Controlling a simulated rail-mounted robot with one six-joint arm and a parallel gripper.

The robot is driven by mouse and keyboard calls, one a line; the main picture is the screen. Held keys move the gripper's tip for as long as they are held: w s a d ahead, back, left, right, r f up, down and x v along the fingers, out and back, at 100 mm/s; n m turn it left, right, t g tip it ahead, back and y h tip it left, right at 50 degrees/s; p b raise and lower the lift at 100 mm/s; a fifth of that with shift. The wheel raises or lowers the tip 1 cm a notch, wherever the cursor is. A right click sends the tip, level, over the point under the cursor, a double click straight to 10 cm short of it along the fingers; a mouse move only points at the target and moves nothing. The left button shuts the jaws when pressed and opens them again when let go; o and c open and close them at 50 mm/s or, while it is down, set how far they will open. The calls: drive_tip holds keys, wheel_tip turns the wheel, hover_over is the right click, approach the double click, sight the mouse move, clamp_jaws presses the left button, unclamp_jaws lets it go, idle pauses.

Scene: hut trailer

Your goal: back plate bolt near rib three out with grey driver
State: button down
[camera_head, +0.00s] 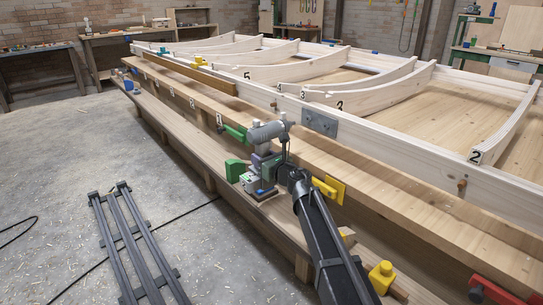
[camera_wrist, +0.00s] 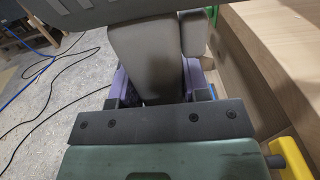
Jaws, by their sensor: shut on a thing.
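The grey driver (camera_head: 268,131) has a thick barrel and shows in the head view beside the long bench, above the lower shelf. In the wrist view its grey handle (camera_wrist: 150,55) stands between the purple fingers of my gripper (camera_wrist: 155,88). My gripper (camera_head: 262,160) is shut on this handle. I cannot tell whether the driver's foot touches the shelf. A grey metal plate (camera_head: 320,123) is fixed on the near side rail, close to the end of rib three (camera_head: 375,92). Its bolts are too small to make out. The far side of the frame is partly hidden by ribs.
A green clamp-like piece (camera_head: 234,131) and a yellow one (camera_head: 326,188) sit at the bench edge near my arm. The lower shelf (camera_head: 180,125) runs along the bench. A red tool (camera_head: 492,291) lies at lower right. Dark rails (camera_head: 135,245) lie on the open floor at left.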

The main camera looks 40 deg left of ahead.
drive_tip(key=shift+s+a+f, duration=0.15)
drive_tip(key=shift+a+f, duration=0.15)
drive_tip(key=shift+f, duration=0.05)
drive_tip(key=shift+d+r, duration=0.1)
drive_tip(key=shift+d, duration=0.1)
drive_tip(key=shift+w+d, duration=0.15)
drive_tip(key=shift+w, duration=0.75)
drive_tip(key=shift+w+d, duration=0.2)
drive_tip(key=shift+w, duration=0.75)
drive_tip(key=shift+w+d, duration=0.15)
drive_tip(key=shift+w, duration=0.75)
drive_tip(key=shift+w, duration=0.1)
drive_tip(key=shift+w+d, duration=0.1)
drive_tip(key=shift+w, duration=0.45)
drive_tip(key=shift+w, duration=0.1)
drive_tip(key=shift+s, duration=0.65)
idle(2.3)
